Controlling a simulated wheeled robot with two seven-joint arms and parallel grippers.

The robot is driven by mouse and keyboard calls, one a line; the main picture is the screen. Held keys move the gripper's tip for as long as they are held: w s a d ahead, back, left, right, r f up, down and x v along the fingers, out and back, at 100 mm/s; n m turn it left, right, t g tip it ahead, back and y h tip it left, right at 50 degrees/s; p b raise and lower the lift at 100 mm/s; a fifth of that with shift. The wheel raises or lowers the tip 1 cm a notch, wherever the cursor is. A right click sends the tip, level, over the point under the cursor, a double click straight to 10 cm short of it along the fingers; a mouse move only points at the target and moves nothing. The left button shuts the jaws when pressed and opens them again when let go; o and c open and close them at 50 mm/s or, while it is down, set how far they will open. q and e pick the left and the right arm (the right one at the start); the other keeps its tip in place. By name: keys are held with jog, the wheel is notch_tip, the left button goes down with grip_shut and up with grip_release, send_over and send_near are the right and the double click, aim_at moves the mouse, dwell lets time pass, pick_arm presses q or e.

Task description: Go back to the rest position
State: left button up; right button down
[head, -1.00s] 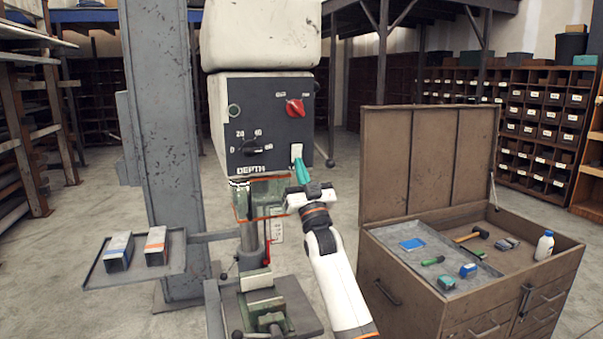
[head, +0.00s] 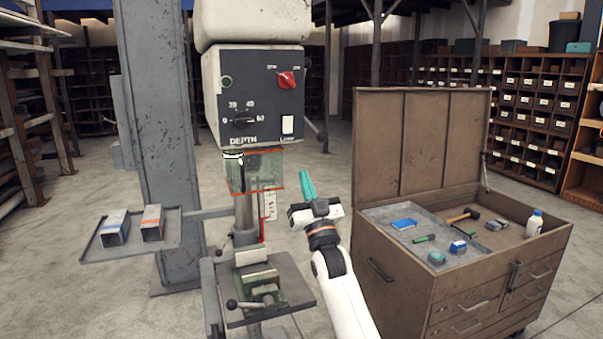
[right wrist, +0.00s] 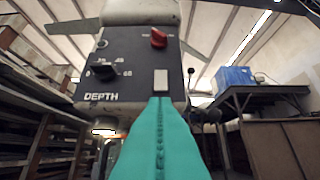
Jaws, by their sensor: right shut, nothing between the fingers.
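My right gripper (head: 307,186) is in front of the drill press and to the right of its clear guard (head: 255,171). Its teal fingers are closed together with nothing between them and point up and away. They stand clear of the press's control panel (head: 257,105) in the head view. In the right wrist view the shut fingers (right wrist: 160,110) point toward the white switch (right wrist: 161,82) under the red knob (right wrist: 158,38). My left gripper does not show.
An open brown tool cabinet (head: 420,290) stands close on the right, its lid raised. A grey side tray (head: 165,240) with two boxes is on the left. A vise (head: 258,285) sits on the press table below. Shelves line the back.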

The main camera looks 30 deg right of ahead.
jog(key=shift+s+f, duration=0.1)
jog(key=shift+f, duration=0.35)
jog(key=shift+s, duration=0.1)
